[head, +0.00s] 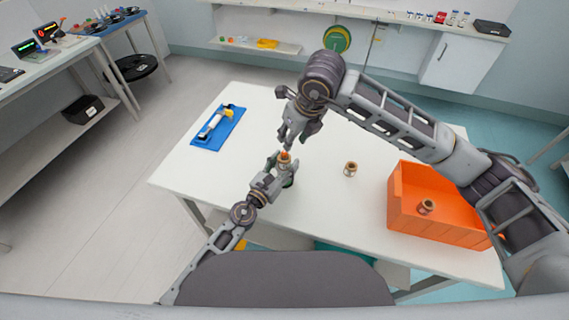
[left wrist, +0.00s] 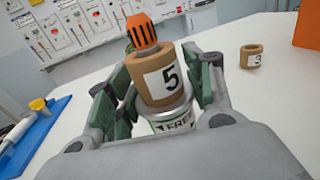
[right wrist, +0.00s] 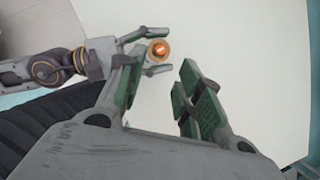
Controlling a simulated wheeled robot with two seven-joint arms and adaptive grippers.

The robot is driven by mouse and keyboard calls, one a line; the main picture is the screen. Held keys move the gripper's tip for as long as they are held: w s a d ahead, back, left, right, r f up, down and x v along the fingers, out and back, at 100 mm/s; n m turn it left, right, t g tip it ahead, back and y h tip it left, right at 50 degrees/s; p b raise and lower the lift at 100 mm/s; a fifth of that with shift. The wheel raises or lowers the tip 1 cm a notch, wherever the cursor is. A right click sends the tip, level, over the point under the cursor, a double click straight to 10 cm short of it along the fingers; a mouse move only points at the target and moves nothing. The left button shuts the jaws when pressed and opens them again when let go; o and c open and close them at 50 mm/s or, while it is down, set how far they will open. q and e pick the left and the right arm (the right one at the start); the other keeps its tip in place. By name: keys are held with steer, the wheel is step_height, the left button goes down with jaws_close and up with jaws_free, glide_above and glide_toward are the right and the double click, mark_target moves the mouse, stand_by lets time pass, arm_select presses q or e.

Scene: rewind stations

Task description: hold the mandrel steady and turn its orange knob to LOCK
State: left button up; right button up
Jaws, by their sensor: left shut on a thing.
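The mandrel (left wrist: 172,120) is an upright silver cylinder with a label reading FREE, partly hidden by my left gripper. A brown ring-shaped core (left wrist: 165,78) marked 5 sits around its upper part. The orange ribbed knob (left wrist: 141,32) is on top and also shows in the head view (head: 285,156) and the right wrist view (right wrist: 159,50). My left gripper (head: 281,172) is shut on the mandrel, with green-padded fingers at both sides. My right gripper (right wrist: 160,78) is open and empty, its fingers apart, above and close to the knob but not around it.
A brown core (head: 350,169) marked 3 stands on the white table (head: 320,210), right of the mandrel. An orange bin (head: 447,221) at the right holds another core (head: 426,207). A blue mat (head: 225,127) with a white and yellow tool lies at the far left. Table between is clear.

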steer(key=shift+o, duration=0.4)
steer(key=shift+w+r, duration=0.25)
steer(key=shift+r, duration=0.3)
steer(key=w+a+r+t, duration=0.1)
steer(key=w+a+r, duration=0.2)
steer(key=a+r, duration=0.35)
steer(key=d+f+m+g+h, duration=0.2)
steer(key=d+f+m+g, duration=0.2)
steer(key=m, duration=0.9)
steer(key=shift+f, duration=0.35)
steer(key=shift+s+d, duration=0.1)
